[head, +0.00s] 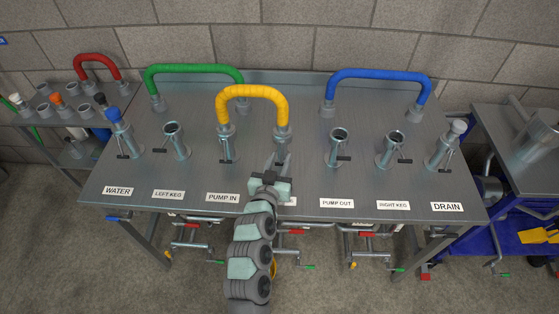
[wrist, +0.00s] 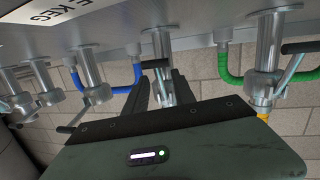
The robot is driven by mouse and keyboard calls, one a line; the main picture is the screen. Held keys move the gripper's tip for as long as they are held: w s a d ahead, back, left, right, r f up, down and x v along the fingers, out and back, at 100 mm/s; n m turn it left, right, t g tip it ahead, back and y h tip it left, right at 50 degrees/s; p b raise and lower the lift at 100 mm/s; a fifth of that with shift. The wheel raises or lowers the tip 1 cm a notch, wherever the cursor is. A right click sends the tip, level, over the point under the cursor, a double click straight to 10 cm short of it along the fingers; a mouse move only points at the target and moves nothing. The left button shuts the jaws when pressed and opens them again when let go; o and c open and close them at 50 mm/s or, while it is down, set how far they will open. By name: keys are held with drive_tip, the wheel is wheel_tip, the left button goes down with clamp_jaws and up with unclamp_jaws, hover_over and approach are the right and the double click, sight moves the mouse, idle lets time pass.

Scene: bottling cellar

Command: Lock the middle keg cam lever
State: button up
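The middle keg port (wrist: 160,45) shows in the wrist view, which is turned upside down. Its cam lever has a black grip (wrist: 155,63) beside the port. In the head view, the yellow hose (head: 252,92) arches from the PUMP IN port (head: 226,145) to the middle keg port (head: 282,138), whose lower part and lever are hidden by my gripper (head: 277,160). In the wrist view, the two dark fingers of my gripper (wrist: 163,92) stand apart, with port metal showing between them. I cannot tell whether either finger touches the lever.
A green hose (head: 190,68) arches at the back left, a blue hose (head: 375,74) at the back right. Open PUMP OUT (head: 338,150) and RIGHT KEG (head: 388,150) ports stand to the right, LEFT KEG (head: 176,142) to the left. WATER and DRAIN stubs flank them.

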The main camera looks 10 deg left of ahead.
drive_tip(key=shift+s, duration=0.1)
drive_tip(key=s, duration=0.3)
drive_tip(key=s+r+p, duration=0.1)
drive_tip(key=s, duration=0.6)
drive_tip(key=shift+s+r, duration=0.25)
drive_tip(key=shift+r, duration=0.05)
